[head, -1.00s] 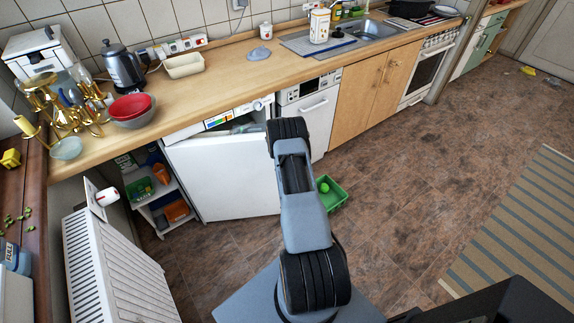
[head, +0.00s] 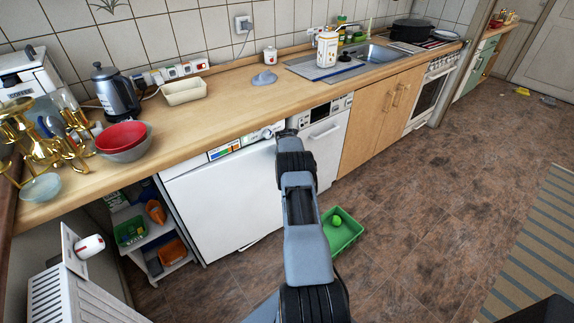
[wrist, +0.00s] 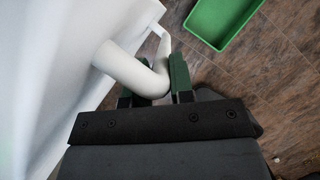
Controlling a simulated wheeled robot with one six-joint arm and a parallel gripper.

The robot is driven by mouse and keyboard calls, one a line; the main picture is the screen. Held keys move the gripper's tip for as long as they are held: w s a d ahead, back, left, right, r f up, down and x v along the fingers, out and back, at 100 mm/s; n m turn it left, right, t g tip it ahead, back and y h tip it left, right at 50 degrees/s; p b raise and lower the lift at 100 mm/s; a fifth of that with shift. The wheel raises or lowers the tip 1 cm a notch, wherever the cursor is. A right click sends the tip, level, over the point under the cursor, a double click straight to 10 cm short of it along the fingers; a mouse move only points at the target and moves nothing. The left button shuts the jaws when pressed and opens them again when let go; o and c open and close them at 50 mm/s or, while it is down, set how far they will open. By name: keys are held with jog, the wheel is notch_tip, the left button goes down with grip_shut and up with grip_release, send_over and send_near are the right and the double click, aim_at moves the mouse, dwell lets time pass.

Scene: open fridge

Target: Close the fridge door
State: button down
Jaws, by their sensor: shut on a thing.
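The white fridge door (head: 225,200) is under the counter left of my arm in the head view. Its front looks flush or almost flush with the control strip above it, and no interior shows. In the wrist view the door's white face (wrist: 50,70) fills the left side. A curved white handle (wrist: 128,70) stands out from it. My gripper (wrist: 155,86) has its two green fingers on either side of this handle, shut on it.
A green crate (head: 343,232) with a green ball sits on the floor right of my arm. A shelf (head: 160,240) with items stands left of the fridge, and a white radiator (head: 75,295) is at lower left.

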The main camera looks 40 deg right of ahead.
jog(key=shift+w+d+r, duration=0.15)
jog(key=shift+w+d, duration=0.15)
jog(key=shift+d, duration=0.05)
jog(key=shift+s+d, duration=0.1)
jog(key=shift+d, duration=0.05)
jog(key=c, duration=1.1)
grip_release()
jog(key=shift+d, duration=0.1)
jog(key=shift+o, duration=0.2)
jog(key=shift+a, duration=0.2)
jog(key=shift+r, duration=0.35)
jog(key=v, duration=1.3)
jog(key=shift+s, duration=0.2)
